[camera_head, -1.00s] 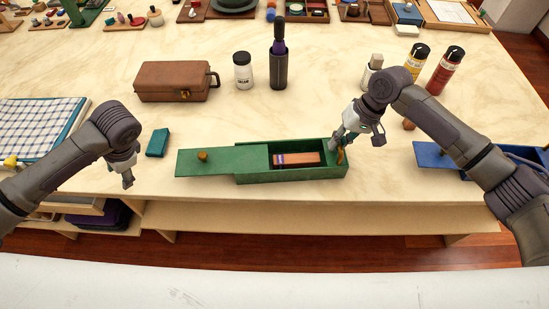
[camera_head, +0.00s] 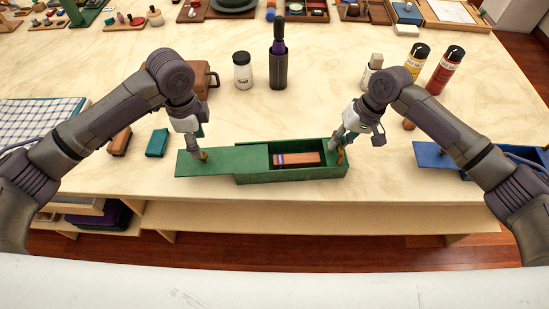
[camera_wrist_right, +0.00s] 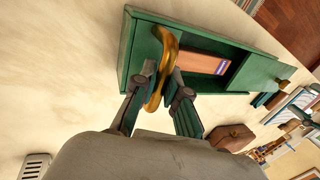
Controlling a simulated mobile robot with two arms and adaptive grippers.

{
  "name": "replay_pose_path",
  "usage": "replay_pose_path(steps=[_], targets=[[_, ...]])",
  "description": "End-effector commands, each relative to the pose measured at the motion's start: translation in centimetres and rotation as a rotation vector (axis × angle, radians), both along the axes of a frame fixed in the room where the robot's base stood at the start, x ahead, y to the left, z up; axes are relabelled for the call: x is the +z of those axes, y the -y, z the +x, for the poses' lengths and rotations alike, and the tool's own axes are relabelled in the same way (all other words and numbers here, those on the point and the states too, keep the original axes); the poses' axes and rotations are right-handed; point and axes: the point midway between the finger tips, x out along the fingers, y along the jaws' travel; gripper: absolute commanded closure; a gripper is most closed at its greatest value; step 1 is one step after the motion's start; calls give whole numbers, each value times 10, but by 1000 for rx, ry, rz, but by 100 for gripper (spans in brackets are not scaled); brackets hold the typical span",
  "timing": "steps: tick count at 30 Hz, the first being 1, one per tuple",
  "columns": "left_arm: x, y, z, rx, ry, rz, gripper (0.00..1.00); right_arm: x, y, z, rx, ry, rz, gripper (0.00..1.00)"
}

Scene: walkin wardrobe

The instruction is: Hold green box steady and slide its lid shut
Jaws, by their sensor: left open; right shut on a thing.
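The green box (camera_head: 300,175) stands on the table with its right part open. A wooden block (camera_head: 297,159) with a purple band lies inside it. The green lid (camera_head: 225,161) is slid out to the left and covers only the box's left part. My left gripper (camera_head: 196,156) is open at the brass knob (camera_head: 204,155) on the lid, its fingers pointing down. Whether it touches the knob is unclear. My right gripper (camera_head: 341,151) is shut on the brass handle (camera_wrist_right: 161,68) at the box's right end, as the right wrist view shows.
A teal block (camera_head: 157,143) and a brown block (camera_head: 120,141) lie left of the lid. A brown case (camera_head: 206,78), a white jar (camera_head: 243,71) and a dark bottle (camera_head: 278,60) stand behind. A blue box (camera_head: 431,154) is at right. The table's front edge is close.

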Motion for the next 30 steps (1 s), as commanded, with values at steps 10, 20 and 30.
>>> replay_pose_path(steps=[10, 20, 30], targets=[[-49, 0, -1, 1, -2, 1, 48, 0, 0, 0, 0, 0, 0, 100], [-64, 0, 0, 2, 0, 1, 48, 0, 0, 0, 0, 0, 0, 100], [-65, 0, 0, 2, -1, 2, 68, 0, 0, 0, 0, 0, 0, 100]])
